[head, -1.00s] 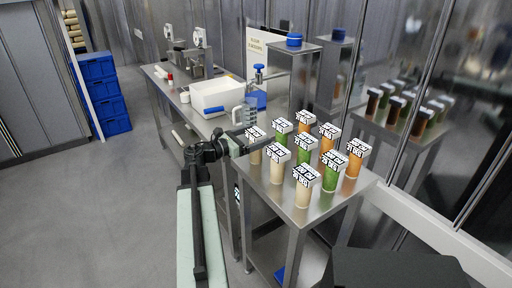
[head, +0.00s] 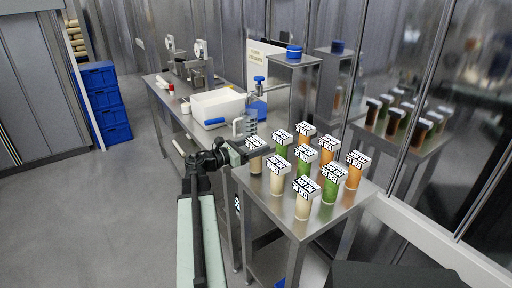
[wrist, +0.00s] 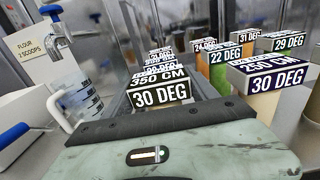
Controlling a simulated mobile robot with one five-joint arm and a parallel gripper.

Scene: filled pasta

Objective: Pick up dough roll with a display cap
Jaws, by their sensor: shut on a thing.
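Several dough rolls in cream, green and orange stand upright in rows on a steel table (head: 268,211), each with a white-and-black printed display cap. My gripper (head: 258,154) reaches in from the left and is shut on the cream roll at the far left corner (head: 255,164). In the wrist view its cap (wrist: 160,90) reads "350 CM" and "30 DEG" and sits between my fingers. The roll's body is mostly hidden there by the gripper housing. A nearby roll's cap (wrist: 268,75) reads "250 CM" and "30 DEG" to the right. I cannot tell whether the held roll touches the table.
Close right of the held roll stand a green roll (head: 282,150) and another cream roll (head: 277,182). A workbench with a white bin (head: 218,104) and a clear jug (head: 246,122) lies behind. A glass wall closes the right side. Open floor (head: 90,210) lies left.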

